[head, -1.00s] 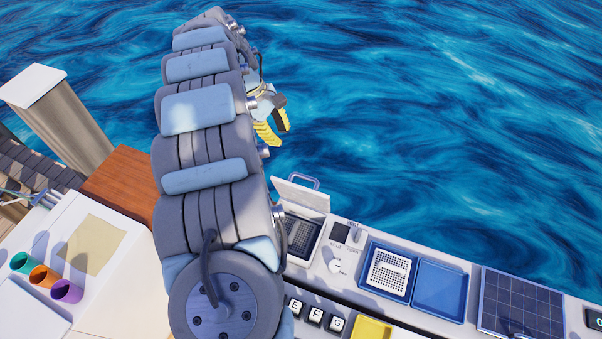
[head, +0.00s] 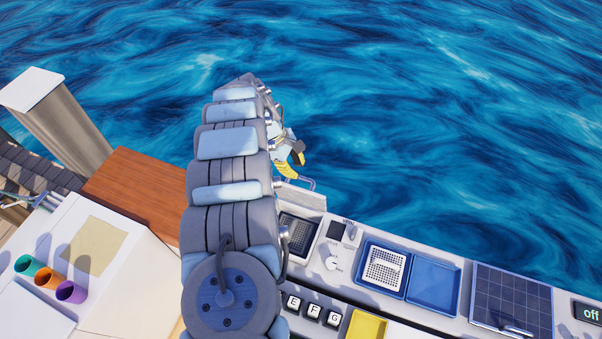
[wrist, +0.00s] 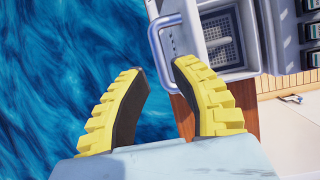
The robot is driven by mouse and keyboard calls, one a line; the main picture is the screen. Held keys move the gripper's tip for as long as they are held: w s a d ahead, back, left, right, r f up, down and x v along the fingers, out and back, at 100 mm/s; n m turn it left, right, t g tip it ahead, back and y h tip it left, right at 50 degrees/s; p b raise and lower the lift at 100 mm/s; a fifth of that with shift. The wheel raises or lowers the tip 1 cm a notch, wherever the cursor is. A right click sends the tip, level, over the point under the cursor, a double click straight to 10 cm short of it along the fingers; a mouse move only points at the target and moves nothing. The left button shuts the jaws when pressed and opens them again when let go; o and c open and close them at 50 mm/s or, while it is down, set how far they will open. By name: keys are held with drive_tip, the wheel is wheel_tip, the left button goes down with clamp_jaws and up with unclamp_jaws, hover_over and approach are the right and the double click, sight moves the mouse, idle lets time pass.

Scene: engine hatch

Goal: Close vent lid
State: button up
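The vent lid (head: 305,198) is a pale panel standing raised at the back of the vent (head: 297,232), so the dark grille is uncovered. A grey loop handle (head: 309,182) sticks out from the lid's upper edge. In the wrist view the handle (wrist: 154,45) lies just ahead of my gripper (wrist: 158,68), with the grille (wrist: 222,42) beyond it to the right. My gripper's yellow ribbed fingers are apart with nothing between them. In the head view my gripper (head: 293,170) is beside the handle, partly hidden by my arm; I cannot tell if they touch.
Right of the vent are a small dark panel (head: 336,230), a white knob (head: 331,263), a blue tray with a white perforated basket (head: 385,269), an empty blue tray (head: 434,282) and a solar panel (head: 512,300). Lettered blocks (head: 312,312) sit in front. Open water lies behind.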

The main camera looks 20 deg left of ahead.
sight(302, 177)
drive_tip(key=shift+p+x, duration=0.5)
drive_tip(key=shift+x, duration=1.65)
clamp_jaws()
